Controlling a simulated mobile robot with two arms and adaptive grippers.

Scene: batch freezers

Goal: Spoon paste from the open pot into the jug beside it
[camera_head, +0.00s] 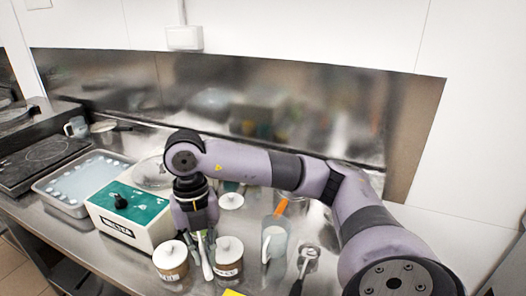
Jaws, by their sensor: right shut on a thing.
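My right gripper (202,233) points down at the middle of the counter. It is shut on a pale, slim upright thing (206,262), which looks like a spoon or its handle. Its lower end is between two lidded pots, and I cannot tell what it touches. The clear jug (274,245) stands to the right of the gripper, with an orange-handled tool (281,208) standing up in it. I cannot make out an open pot or any paste; my gripper and wrist hide part of the counter. My left gripper is out of view.
White-lidded pots stand at the front left (170,262), front right (228,258) and behind (231,201) my gripper. A black-handled utensil (304,265) lies right of the jug. A green-topped white machine (128,212) and a metal tray (47,186) are at left. A steel backsplash (300,115) rises behind.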

